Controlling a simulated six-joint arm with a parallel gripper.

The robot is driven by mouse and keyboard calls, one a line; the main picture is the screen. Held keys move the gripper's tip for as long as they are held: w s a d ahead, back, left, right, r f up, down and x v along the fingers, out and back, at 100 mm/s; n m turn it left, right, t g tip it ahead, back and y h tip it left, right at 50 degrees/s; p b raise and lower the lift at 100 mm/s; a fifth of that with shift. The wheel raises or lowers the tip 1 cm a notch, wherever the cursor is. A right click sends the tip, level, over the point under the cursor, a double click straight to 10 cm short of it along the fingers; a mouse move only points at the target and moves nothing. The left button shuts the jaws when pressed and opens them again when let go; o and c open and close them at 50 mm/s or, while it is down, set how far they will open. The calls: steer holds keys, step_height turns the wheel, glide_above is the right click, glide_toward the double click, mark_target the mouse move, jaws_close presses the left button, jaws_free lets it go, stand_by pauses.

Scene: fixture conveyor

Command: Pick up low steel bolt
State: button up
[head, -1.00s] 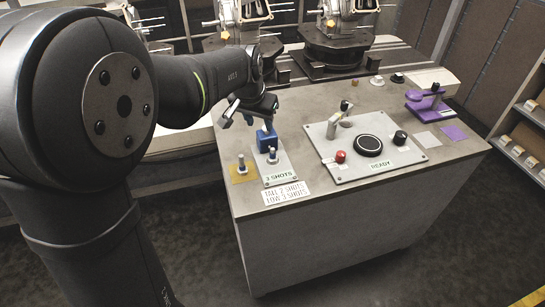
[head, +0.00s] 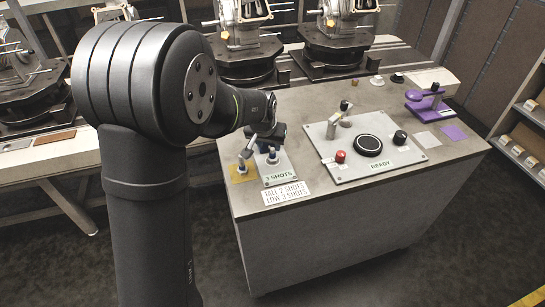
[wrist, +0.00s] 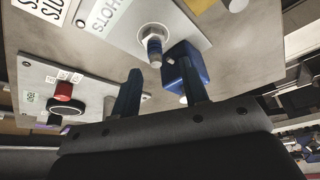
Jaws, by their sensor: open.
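A steel bolt (head: 272,156) stands upright on the grey plate marked 3 SHOTS (head: 279,176). It also shows in the wrist view (wrist: 153,45), with a wide flange and a blue band. A second bolt (head: 241,168) stands on the yellow square, and its edge shows at the top of the wrist view (wrist: 236,4). Which bolt is the lower one is hard to tell. My gripper (wrist: 160,62) is open and empty. The blue block (wrist: 178,72) is partly behind that finger.
A panel marked READY (head: 340,172) with a black round pad (head: 368,145) and a red button (head: 340,156) lies right of the plate. A sign (head: 286,193) lies in front. A purple fixture (head: 428,105) stands farther right.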

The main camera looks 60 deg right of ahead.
mark_target(272, 149)
steer(key=shift+s+x, duration=0.1)
steer(key=shift+x, duration=1.3)
steer(key=shift+s+x, duration=0.15)
steer(key=shift+x, duration=1.25)
steer(key=shift+d+r, duration=0.1)
steer(key=shift+d, duration=0.1)
jaws_close()
